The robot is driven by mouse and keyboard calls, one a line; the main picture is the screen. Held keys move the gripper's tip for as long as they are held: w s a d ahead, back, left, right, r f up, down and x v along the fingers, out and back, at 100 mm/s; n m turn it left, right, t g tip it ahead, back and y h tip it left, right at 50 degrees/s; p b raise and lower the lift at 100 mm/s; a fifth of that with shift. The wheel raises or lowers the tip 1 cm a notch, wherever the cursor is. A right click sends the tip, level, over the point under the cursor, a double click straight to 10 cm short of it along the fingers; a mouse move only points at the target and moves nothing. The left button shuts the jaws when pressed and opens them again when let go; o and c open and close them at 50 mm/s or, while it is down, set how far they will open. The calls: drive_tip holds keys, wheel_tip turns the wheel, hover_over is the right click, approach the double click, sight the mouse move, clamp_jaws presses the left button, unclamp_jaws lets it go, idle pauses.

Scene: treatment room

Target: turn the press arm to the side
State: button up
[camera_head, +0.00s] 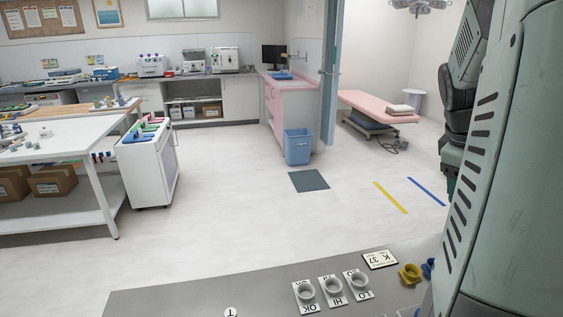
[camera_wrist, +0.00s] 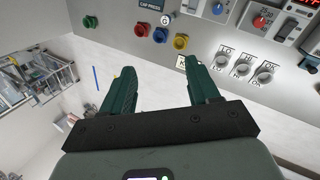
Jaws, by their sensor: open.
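A label reading "CAP PRESS" (camera_wrist: 150,4) shows at the top edge of the wrist view, on the grey bench top. The press arm itself cannot be made out in either view; that part is cut off by the frame edge. My gripper (camera_wrist: 158,68) shows in the wrist view with its two dark green fingers spread apart and nothing between them. It points toward the bench, with coloured cups beyond its tips: red (camera_wrist: 141,30), blue (camera_wrist: 160,35) and yellow (camera_wrist: 180,41). My gripper is not visible in the head view.
Three grey cups on plates marked LO (camera_wrist: 223,61), HI (camera_wrist: 242,68) and OK (camera_wrist: 264,75) stand right of the fingers. A green piece (camera_wrist: 90,21) lies left. Dial units (camera_wrist: 261,22) are at upper right. The bench (camera_head: 200,292) also shows in the head view; open floor lies beyond.

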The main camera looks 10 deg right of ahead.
drive_tip(key=s+d+f+n+g+y, duration=0.1)
drive_tip(key=s+d+f+n+g, duration=0.15)
drive_tip(key=s+d+f, duration=0.4)
drive_tip(key=s+d+f+n+g, duration=0.1)
drive_tip(key=s+d+f+n, duration=0.2)
drive_tip(key=d+f, duration=0.65)
drive_tip(key=shift+m, duration=0.25)
drive_tip(key=x, duration=0.3)
drive_tip(key=d+x, duration=0.1)
drive_tip(key=x, duration=0.5)
drive_tip(key=shift+s+d+r, duration=0.1)
drive_tip(key=shift+s+d, duration=0.3)
drive_tip(key=shift+s, duration=0.1)
clamp_jaws()
